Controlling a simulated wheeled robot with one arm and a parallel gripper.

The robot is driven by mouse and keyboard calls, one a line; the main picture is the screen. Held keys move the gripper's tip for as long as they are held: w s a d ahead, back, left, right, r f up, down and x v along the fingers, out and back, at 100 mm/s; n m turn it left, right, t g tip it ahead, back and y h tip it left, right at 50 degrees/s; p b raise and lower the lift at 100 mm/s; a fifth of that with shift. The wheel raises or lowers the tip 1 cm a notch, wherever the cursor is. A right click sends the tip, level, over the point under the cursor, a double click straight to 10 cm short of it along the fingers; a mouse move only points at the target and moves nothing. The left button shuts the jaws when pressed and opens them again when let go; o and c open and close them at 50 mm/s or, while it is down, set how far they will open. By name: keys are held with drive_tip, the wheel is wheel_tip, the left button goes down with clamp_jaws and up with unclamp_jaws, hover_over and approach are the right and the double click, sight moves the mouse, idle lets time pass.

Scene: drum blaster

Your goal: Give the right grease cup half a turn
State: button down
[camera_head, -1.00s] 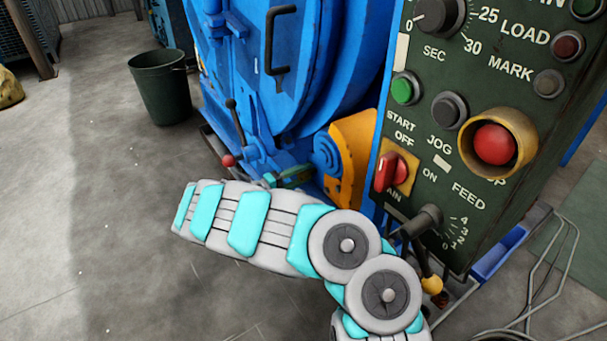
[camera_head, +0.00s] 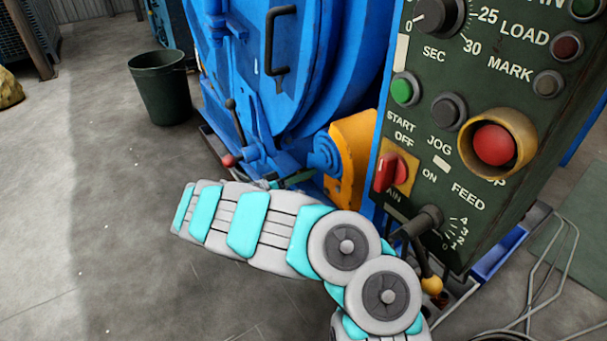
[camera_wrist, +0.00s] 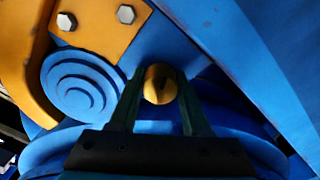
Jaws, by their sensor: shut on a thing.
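A round brass-coloured grease cup (camera_wrist: 159,85) shows in the wrist view, end-on, with a dark mark across its face. My gripper (camera_wrist: 160,92) has one dark finger on each side of the cup and is shut on it. The cup sits in front of the blue machine body. In the head view my arm reaches across the floor to the machine's lower part, and the cup is not visible there.
An orange bracket (camera_wrist: 105,28) with bolts and a blue stepped round boss (camera_wrist: 78,88) lie close at left. A control panel (camera_head: 440,165) stands to the right of my arm. A dark green bin (camera_head: 160,88) stands on open floor at left.

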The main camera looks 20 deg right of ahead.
drive_tip(key=m, duration=0.6)
drive_tip(key=shift+s+m, duration=0.1)
drive_tip(key=shift+m, duration=0.3)
drive_tip(key=shift+f, duration=0.1)
idle(0.3)
drive_tip(key=shift+c, duration=1.9)
unclamp_jaws()
drive_tip(key=s+a, duration=0.1)
drive_tip(key=a, duration=0.6)
drive_tip(key=shift+s+a, duration=0.2)
drive_tip(key=shift+a, duration=0.15)
